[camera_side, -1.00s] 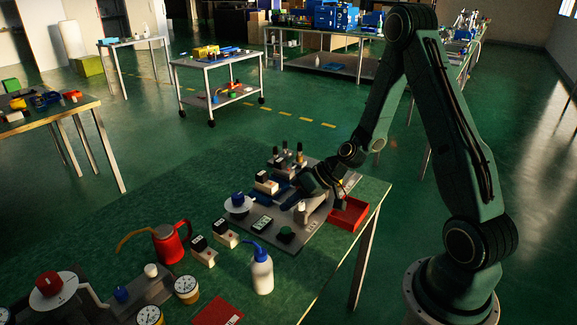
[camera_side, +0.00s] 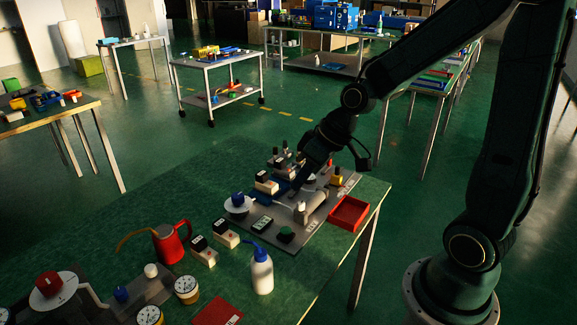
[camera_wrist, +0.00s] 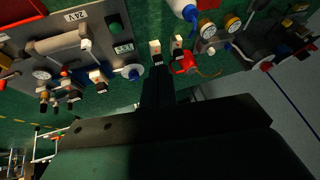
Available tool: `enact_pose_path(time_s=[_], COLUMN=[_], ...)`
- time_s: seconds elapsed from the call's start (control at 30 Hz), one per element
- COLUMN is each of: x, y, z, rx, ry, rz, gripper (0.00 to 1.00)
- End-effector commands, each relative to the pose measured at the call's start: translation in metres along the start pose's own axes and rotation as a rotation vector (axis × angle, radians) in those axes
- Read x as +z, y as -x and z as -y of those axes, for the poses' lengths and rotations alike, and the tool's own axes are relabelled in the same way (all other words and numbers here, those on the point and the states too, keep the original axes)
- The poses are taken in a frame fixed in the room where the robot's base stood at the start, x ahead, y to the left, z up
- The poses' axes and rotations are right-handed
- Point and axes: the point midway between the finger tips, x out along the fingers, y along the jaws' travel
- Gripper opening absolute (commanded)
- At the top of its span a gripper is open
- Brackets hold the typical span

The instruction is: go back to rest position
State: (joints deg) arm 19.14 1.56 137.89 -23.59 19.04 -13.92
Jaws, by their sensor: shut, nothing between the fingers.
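My gripper (camera_side: 300,184) is at the end of my dark green arm, over the back part of the grey press plate (camera_side: 262,236). Its fingertips are dark and hard to make out against the fixtures behind. In the wrist view my gripper (camera_wrist: 158,78) shows as a narrow dark shape, shut and empty. The grey cylinder block (camera_side: 311,206) lies on the plate and also shows in the wrist view (camera_wrist: 65,48). The red tray (camera_side: 349,213) stands at the plate's right side, near the bench edge.
A white-and-blue squeeze bottle (camera_side: 262,272), a red kettle (camera_side: 172,242) and gauges (camera_side: 187,289) stand on the green bench at the front. Small black-topped blocks (camera_side: 203,252) stand left of the plate.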

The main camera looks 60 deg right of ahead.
Motion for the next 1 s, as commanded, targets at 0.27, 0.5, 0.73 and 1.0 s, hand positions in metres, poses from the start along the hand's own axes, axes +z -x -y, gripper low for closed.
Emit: enact_pose_path(time_s=[0.27,0.5,0.73,1.0], x=[0.014,0.033,0.057,0.085], y=[0.048,0.086,0.121,0.150], z=[0.024,0.039,0.051,0.058], rx=[0.088,0.157,0.212,0.249], ry=[0.035,0.033,0.009,-0.035], rz=[0.014,0.013,-0.002,-0.026], gripper=[0.00,0.00,0.00,0.00])
